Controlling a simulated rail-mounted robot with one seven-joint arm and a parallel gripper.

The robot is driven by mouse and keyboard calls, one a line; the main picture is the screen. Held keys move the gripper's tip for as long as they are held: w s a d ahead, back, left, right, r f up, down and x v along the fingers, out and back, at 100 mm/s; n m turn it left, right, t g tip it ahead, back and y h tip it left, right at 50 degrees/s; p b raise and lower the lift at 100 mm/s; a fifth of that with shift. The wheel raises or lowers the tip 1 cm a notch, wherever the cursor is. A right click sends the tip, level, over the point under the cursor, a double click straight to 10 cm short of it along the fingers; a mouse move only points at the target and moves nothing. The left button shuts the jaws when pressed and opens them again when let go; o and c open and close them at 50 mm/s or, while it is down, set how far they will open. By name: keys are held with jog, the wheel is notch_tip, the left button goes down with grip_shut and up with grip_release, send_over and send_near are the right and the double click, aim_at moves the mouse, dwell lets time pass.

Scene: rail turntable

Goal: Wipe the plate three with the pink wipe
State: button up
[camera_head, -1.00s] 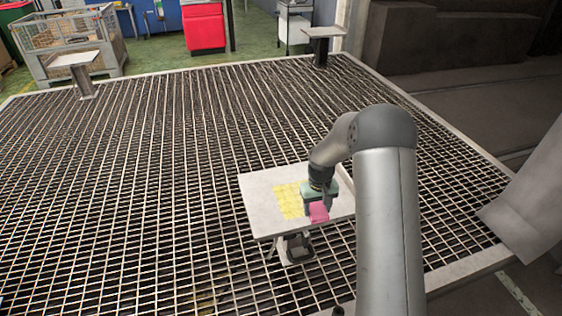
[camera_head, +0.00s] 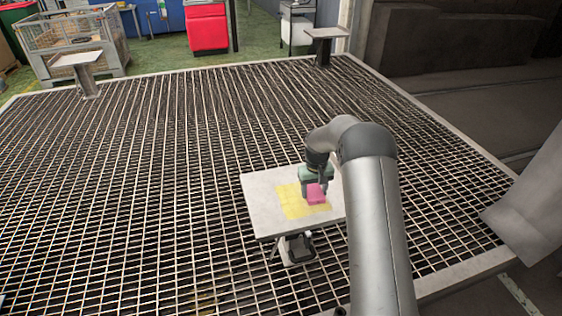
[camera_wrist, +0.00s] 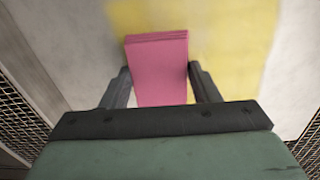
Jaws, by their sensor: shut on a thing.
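The pink wipe (camera_head: 316,194) is a small folded pink block over the near plate. My gripper (camera_head: 315,184) is shut on it. In the wrist view the wipe (camera_wrist: 160,70) sits between the two dark fingers of my gripper (camera_wrist: 162,88). The near plate (camera_head: 262,210) is a grey square top on a stand, with a yellow patch (camera_head: 288,203) on its middle. The patch also shows in the wrist view (camera_wrist: 235,50), around the far end of the wipe. I cannot tell for sure whether the wipe touches the plate. My arm hides the plate's right part.
Two more plates on posts stand on the grating, one at the far left (camera_head: 76,59) and one at the far right (camera_head: 326,32). A mesh crate (camera_head: 75,40) and a red cabinet (camera_head: 207,27) stand behind. The grating (camera_head: 170,150) around the near plate is clear.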

aim_at(311, 187)
jog(key=shift+w+a, duration=0.1)
jog(key=shift+w, duration=0.35)
jog(key=shift+w+a, duration=0.15)
jog(key=shift+w, duration=0.6)
jog(key=shift+w+a+r, duration=0.1)
jog(key=shift+w, duration=0.25)
jog(key=shift+w+a, duration=0.15)
jog(key=shift+w, duration=0.65)
jog(key=shift+w+f, duration=0.2)
jog(key=shift+w, duration=0.1)
jog(key=shift+w+a+r, duration=0.1)
jog(key=shift+w+a, duration=0.05)
jog(key=shift+w, duration=0.45)
jog(key=shift+w+a+r, duration=0.1)
jog(key=shift+w+a, duration=0.05)
jog(key=shift+w, duration=0.4)
jog(key=shift+w+f, duration=0.1)
jog(key=shift+w, duration=0.25)
jog(key=shift+w+a, duration=0.15)
jog(key=shift+w, duration=0.2)
notch_tip(311, 187, up, 8)
jog(key=p, duration=0.4)
